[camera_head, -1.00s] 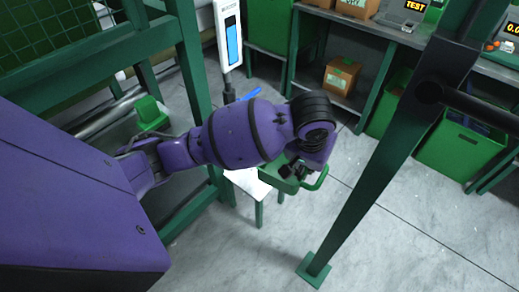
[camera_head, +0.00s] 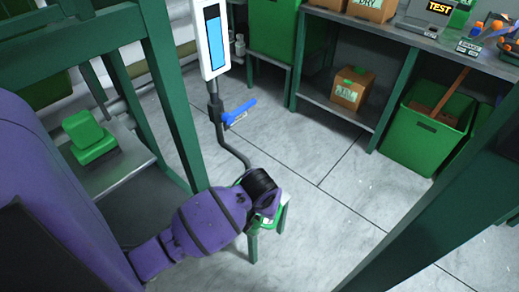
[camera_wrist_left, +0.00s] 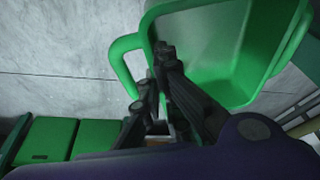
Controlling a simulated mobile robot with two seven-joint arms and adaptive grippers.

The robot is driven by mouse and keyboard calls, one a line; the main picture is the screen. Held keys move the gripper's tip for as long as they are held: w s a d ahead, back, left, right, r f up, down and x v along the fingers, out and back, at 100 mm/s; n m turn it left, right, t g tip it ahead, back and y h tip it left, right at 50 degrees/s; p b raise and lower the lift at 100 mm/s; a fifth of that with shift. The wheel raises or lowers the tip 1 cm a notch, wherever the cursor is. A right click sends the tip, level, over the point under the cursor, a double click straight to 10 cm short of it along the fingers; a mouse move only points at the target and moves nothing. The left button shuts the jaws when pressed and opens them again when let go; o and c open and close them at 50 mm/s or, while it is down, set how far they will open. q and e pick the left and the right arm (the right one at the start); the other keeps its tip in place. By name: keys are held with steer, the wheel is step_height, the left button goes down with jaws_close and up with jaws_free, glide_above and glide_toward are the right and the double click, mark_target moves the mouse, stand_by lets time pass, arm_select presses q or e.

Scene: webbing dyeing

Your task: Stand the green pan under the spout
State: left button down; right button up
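The green pan (camera_wrist_left: 225,45) fills the upper right of the left wrist view, with its open inside and a loop handle (camera_wrist_left: 122,62) on its left. My left gripper (camera_wrist_left: 152,82) is at the pan's near rim and appears closed on its wall. In the head view the gripper and most of the pan are hidden behind my purple wrist, by a small stand with green legs (camera_head: 252,248). The spout (camera_head: 234,153) is a thin dark pipe bending down from a blue-handled valve (camera_head: 239,111), ending close to my wrist. My right gripper is not in view.
A green post (camera_head: 430,215) crosses the right foreground. A green frame post (camera_head: 172,90) stands left of the spout. A shelf with a cardboard box (camera_head: 351,88) and a green bin (camera_head: 425,140) stand behind. The grey floor (camera_head: 335,190) between is clear.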

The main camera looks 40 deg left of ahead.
arm_select(q)
steer(key=w+a+f, duration=0.1)
steer(key=w+a+f+b, duration=0.1)
steer(key=w, duration=0.1)
steer(key=w+a+f+b, duration=0.1)
steer(key=w, duration=0.1)
steer(key=shift+w+a+f, duration=0.1)
steer(key=shift+w+a, duration=0.1)
steer(key=shift+a, duration=0.2)
steer(key=w+a+f+b, duration=0.2)
steer(key=w+f, duration=0.1)
steer(key=w+f+b, duration=0.1)
steer(key=f, duration=0.1)
steer(key=shift+w+a+f, duration=0.15)
steer(key=shift+a+f, duration=0.05)
steer(key=shift+a, duration=0.2)
steer(key=x, duration=0.1)
steer(key=b+x, duration=0.2)
steer(key=shift+s+f, duration=0.2)
steer(key=shift+f, duration=0.25)
steer(key=shift+r, duration=0.15)
steer(key=shift+f, duration=0.2)
steer(key=c, duration=2)
jaws_free()
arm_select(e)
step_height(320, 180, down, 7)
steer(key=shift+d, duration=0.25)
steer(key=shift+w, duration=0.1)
